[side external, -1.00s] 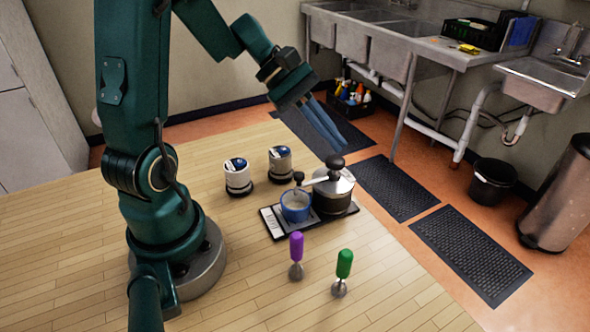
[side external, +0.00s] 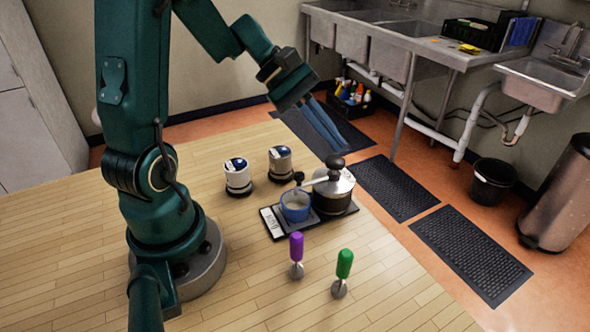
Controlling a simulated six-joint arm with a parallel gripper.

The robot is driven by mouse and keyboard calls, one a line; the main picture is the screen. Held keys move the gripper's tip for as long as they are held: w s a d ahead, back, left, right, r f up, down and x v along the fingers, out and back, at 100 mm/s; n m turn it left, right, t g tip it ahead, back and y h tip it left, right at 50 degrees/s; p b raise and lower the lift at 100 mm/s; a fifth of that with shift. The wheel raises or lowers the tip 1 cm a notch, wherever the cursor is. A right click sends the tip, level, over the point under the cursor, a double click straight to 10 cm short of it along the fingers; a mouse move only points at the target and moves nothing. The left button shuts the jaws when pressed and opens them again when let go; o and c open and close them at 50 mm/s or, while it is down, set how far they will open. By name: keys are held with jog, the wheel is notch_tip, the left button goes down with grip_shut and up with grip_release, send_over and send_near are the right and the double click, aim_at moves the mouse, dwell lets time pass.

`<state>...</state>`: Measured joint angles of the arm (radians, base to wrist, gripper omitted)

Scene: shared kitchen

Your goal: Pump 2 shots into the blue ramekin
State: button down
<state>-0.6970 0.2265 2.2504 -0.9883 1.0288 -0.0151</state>
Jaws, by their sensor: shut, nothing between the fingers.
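The blue ramekin (side external: 295,208) stands upright on a dark tray (side external: 271,226) with a white label, and its inside looks pale. Beside it on the same tray stands a pump dispenser (side external: 333,192) with a steel lid, a dark round knob on top and a pale spout that reaches left over the ramekin. My gripper (side external: 334,148) is above the dispenser, its long blue fingers shut and slanting down to the right. The fingertips are close to the dark knob; I cannot tell whether they touch it.
A purple-handled tool (side external: 296,250) and a green-handled tool (side external: 343,267) stand in front. The wooden table (side external: 250,295) is clear at the front; its right edge lies near the dispenser.

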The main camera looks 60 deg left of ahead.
aim_at(336, 159)
jog(key=shift+f, duration=0.15)
jog(key=shift+f, duration=0.3)
jog(key=shift+f, duration=1.2)
dwell(1.0)
jog(key=shift+r, duration=1.7)
notch_tip(336, 159, up, 6)
dwell(0.4)
